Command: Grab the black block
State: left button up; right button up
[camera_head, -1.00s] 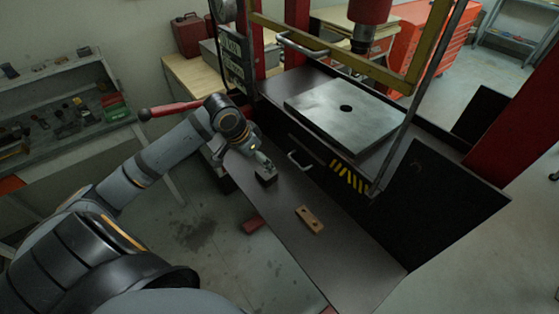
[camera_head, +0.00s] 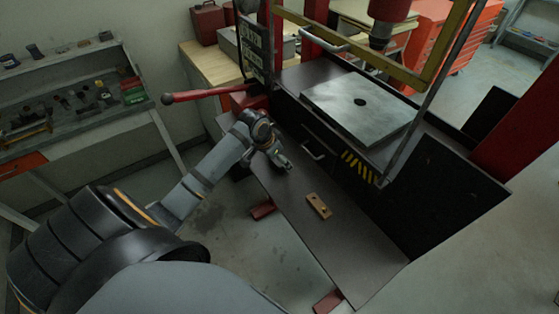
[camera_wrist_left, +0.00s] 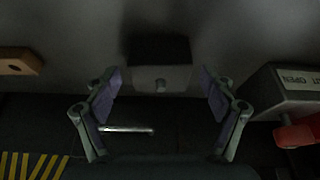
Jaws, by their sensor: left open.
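The black block (camera_wrist_left: 160,50) lies on the dark bench top in the left wrist view, with a small round knob or hole on its lighter near face. My left gripper (camera_wrist_left: 162,88) is open, its two purple-padded fingers apart on either side of the block's near end, with gaps on both sides. I see no contact. In the head view my left gripper (camera_head: 281,163) is low over the bench's far end, and it hides most or all of the block. My right gripper is not in view.
A wooden block with holes (camera_head: 319,206) lies on the bench (camera_head: 345,245); it shows at left in the wrist view. A drawer handle (camera_head: 314,150) and the press plate (camera_head: 360,108) are alongside. A red lever (camera_head: 205,96) and labelled box (camera_wrist_left: 285,90) are close by.

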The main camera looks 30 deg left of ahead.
pick_arm(q)
jog(key=shift+w+f, duration=0.25)
jog(key=shift+f, duration=0.05)
jog(key=shift+s, duration=0.15)
jog(key=c, duration=0.4)
grip_shut()
jog(key=shift+r, duration=0.1)
